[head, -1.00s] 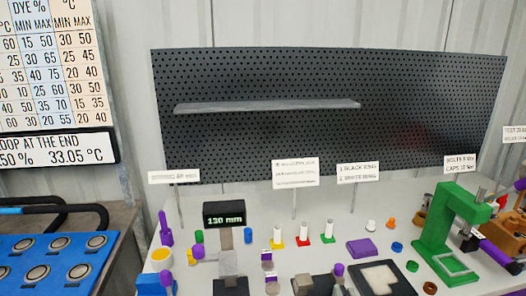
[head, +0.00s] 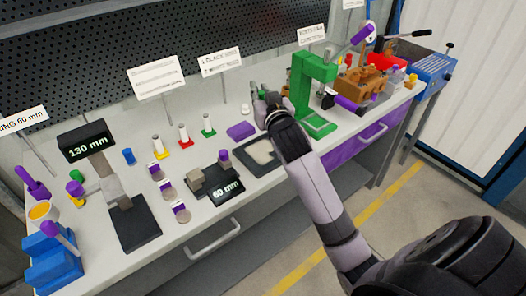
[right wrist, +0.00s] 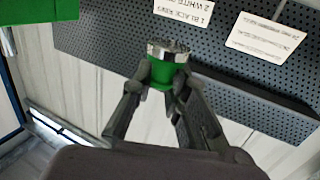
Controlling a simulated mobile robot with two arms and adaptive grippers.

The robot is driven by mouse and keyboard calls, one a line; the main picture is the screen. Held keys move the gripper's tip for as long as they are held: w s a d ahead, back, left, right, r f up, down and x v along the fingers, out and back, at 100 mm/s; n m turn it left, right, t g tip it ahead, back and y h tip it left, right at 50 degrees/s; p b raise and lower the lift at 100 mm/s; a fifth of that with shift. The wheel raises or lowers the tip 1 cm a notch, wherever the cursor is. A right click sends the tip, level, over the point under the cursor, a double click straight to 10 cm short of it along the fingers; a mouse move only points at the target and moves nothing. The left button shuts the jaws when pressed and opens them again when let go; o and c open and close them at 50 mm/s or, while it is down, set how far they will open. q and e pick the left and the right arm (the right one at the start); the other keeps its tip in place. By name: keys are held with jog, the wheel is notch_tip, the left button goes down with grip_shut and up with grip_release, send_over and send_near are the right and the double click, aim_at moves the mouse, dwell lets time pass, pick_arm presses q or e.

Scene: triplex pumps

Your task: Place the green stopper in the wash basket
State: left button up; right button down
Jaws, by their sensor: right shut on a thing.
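In the right wrist view my right gripper (right wrist: 168,82) is shut on a green stopper (right wrist: 162,72) with a ridged metal end. The fingers grip its green body from both sides, and the metal end points up in the picture. In the head view my right gripper (head: 262,96) is over the back of the bench, left of the green press; the stopper is small and partly hidden there. A blue open-topped box (head: 432,72) stands at the bench's far right end; I cannot tell for sure that it is the wash basket. My left gripper is not in view.
A green press frame (head: 304,88) stands right beside my right gripper. Behind it are a brown wooden block (head: 362,82) and purple-handled tools. A purple block (head: 241,131), a dark tray (head: 246,158) and several small cylinders crowd the bench. Sign cards stand at the back.

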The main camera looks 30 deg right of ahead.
aim_at(263, 151)
jog(key=shift+w+d+r, duration=0.3)
jog(key=shift+d+r, duration=0.2)
jog(key=shift+d, duration=0.15)
notch_tip(263, 151, down, 20)
jog(key=shift+r+b, duration=0.15)
jog(key=shift+b, duration=0.25)
jog(key=c, duration=1.6)
grip_release()
jog(key=shift+o, duration=0.2)
